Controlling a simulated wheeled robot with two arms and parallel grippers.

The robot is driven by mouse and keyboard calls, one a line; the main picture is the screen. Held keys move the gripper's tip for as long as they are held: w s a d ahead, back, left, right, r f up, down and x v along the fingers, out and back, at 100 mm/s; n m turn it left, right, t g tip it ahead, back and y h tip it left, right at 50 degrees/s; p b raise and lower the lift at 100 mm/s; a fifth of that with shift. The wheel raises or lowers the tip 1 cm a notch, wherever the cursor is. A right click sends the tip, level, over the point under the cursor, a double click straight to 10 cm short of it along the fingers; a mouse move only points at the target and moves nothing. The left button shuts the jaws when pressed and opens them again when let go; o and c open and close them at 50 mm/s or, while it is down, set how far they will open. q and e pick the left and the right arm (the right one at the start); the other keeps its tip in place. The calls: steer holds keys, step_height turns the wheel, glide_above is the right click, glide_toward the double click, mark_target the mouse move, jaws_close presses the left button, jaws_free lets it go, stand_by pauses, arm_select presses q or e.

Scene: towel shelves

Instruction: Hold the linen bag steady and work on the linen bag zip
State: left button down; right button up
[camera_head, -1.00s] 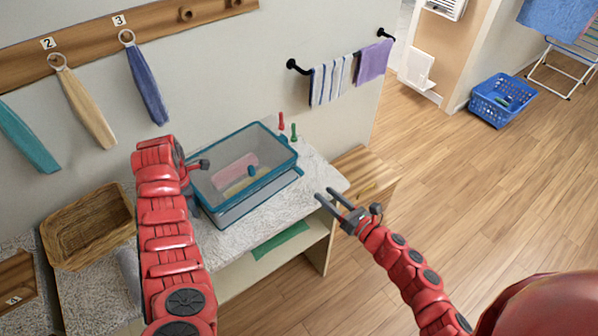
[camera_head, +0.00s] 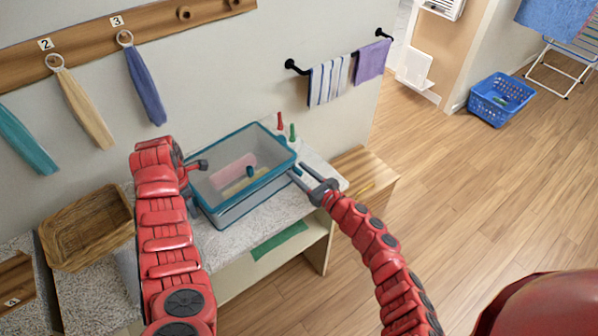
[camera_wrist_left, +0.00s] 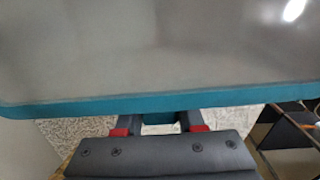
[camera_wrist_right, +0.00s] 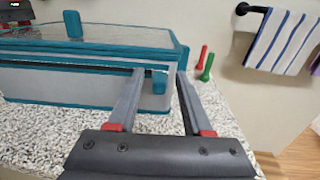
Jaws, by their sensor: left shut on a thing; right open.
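The linen bag (camera_head: 225,208) is a clear, box-shaped bag with teal edging, lying on the speckled counter. Pink and yellow contents show through its top. My left gripper (camera_head: 197,165) is shut on a teal tab at the bag's left edge; the tab (camera_wrist_left: 158,129) shows between the fingers in the left wrist view. My right gripper (camera_head: 298,171) is open at the bag's right side. In the right wrist view, a teal zip pull (camera_wrist_right: 160,82) appears between its open fingers, beside the dark zip line (camera_wrist_right: 70,67). Contact with the pull cannot be told.
Red (camera_head: 280,121) and green (camera_head: 292,132) pegs stand behind the bag. A wicker basket (camera_head: 88,228) is at the left. Striped (camera_head: 329,82) and purple towels hang on a wall rail.

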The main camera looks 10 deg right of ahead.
steer(key=shift+w+a, duration=0.15)
steer(key=shift+c, duration=0.2)
jaws_close()
stand_by(1.2)
